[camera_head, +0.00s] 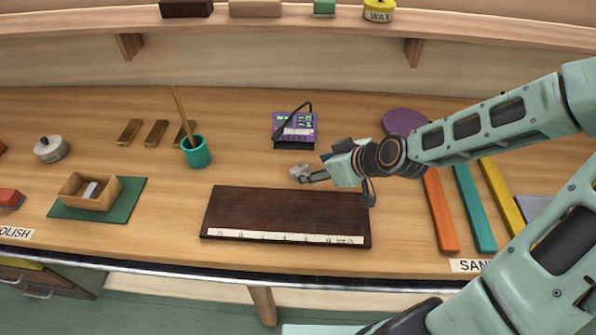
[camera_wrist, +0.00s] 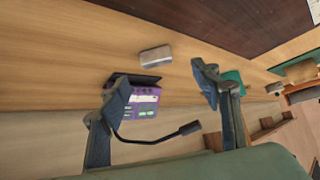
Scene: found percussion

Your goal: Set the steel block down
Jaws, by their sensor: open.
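A small grey steel block (camera_head: 298,172) is at my gripper's tip in the head view, above the middle of the wooden bench and behind the dark board (camera_head: 285,208). In the wrist view the steel block (camera_wrist: 155,56) appears to lie on the bench, just past the fingertips and apart from both. My gripper (camera_wrist: 162,86) is open, with nothing between its fingers. It also shows in the head view (camera_head: 312,177), reaching in from the right. Whether the block's underside fully touches the bench is hard to see.
A purple device (camera_head: 295,127) with a black cable stands just behind the block. A teal cup (camera_head: 196,152) with a stick is to the left. Orange (camera_head: 440,212), teal and yellow bars lie at right. A wooden box (camera_head: 72,188) sits on a green mat at left.

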